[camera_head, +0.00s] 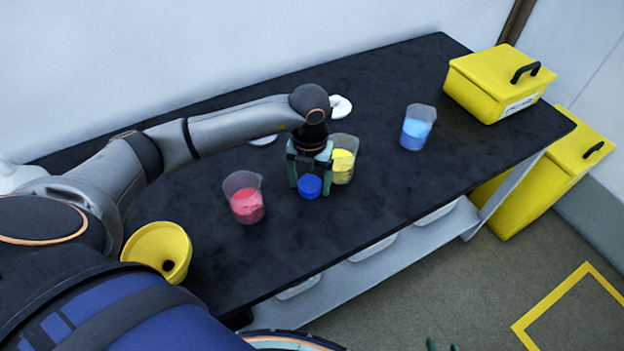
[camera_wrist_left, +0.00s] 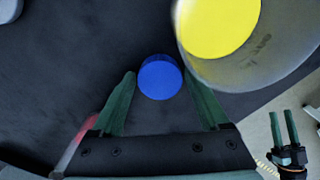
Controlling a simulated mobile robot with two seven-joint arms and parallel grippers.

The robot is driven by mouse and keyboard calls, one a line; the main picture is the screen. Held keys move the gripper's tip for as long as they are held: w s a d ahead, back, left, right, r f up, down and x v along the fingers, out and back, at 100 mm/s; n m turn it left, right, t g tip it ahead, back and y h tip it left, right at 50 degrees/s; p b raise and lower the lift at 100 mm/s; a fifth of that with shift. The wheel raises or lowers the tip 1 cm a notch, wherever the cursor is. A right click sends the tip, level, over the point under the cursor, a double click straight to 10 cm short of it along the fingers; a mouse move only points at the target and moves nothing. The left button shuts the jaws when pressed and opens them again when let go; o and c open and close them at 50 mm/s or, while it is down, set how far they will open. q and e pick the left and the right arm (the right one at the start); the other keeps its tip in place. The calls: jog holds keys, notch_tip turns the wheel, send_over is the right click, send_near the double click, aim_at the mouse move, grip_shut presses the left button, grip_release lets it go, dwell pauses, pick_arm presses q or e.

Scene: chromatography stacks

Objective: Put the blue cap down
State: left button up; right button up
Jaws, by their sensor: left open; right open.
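The blue cap (camera_head: 310,187) is a short round disc on the black table, in front of the yellow-filled beaker (camera_head: 343,161). It also shows in the left wrist view (camera_wrist_left: 160,78). My left gripper (camera_head: 310,179) points down over it, open, with one green finger on each side of the cap. In the left wrist view a narrow gap shows beside the cap at the fingers. My right gripper (camera_wrist_left: 282,113) is open and empty, off past the table's front edge; only its green fingertips show at the bottom of the head view (camera_head: 441,346).
The yellow-filled beaker stands close to the left gripper's right finger. A red-filled beaker (camera_head: 244,200) stands to the left, a blue-filled beaker (camera_head: 417,129) to the right. A yellow funnel (camera_head: 150,243) and yellow box (camera_head: 478,91) are at the table ends. The table (camera_head: 385,205) is bare front right.

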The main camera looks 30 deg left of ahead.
aim_at(310, 184)
pick_arm(q)
notch_tip(310, 184, up, 13)
jog(key=p, duration=0.1)
jog(key=shift+f, duration=0.1)
dwell(0.6)
